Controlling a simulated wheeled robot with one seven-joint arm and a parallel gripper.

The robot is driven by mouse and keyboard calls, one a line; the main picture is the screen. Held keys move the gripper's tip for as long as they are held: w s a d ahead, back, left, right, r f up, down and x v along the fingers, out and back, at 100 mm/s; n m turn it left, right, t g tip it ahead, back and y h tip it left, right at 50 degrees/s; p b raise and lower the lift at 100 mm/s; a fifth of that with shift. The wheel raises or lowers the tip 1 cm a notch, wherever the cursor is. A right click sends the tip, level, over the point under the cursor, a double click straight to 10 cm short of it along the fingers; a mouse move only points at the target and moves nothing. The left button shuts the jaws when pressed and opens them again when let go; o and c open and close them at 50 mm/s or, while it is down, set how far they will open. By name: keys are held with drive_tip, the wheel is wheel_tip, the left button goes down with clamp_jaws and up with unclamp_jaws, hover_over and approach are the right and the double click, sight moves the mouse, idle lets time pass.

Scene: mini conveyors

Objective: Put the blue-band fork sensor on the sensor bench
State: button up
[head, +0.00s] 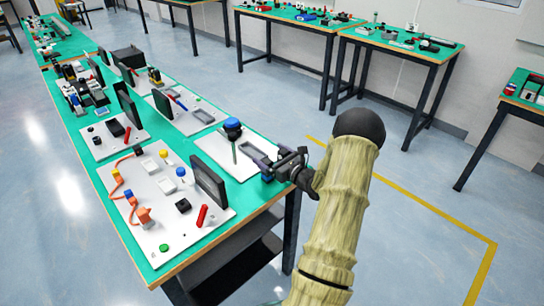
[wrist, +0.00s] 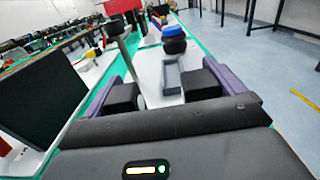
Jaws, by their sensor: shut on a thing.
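My gripper (head: 268,166) is at the near right edge of the green-topped bench, low beside a white panel. In the wrist view its two dark finger pads (wrist: 163,92) stand apart on either side of a narrow gap. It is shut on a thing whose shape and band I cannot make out. A black piece with a blue top (head: 232,128) stands above a thin post on the panel, just left of my gripper. A blue and black piece also shows ahead in the wrist view (wrist: 174,36). I cannot tell which bench is the sensor bench.
A dark upright screen (head: 209,184) stands left of my gripper and fills the wrist view's left side (wrist: 38,95). A white panel (head: 150,240) with orange cable and coloured buttons lies at the front. More benches (head: 290,14) stand behind. Open floor (head: 430,200) lies to the right.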

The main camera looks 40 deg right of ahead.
drive_tip(key=shift+f, duration=0.15)
drive_tip(key=o, duration=0.8)
drive_tip(key=shift+c, duration=0.2)
drive_tip(key=shift+r, duration=0.2)
drive_tip(key=shift+s+f, duration=0.1)
drive_tip(key=shift+s, duration=0.25)
drive_tip(key=s+b, duration=0.1)
drive_tip(key=s, duration=1)
drive_tip(key=shift+s+d, duration=0.15)
drive_tip(key=shift+d, duration=0.3)
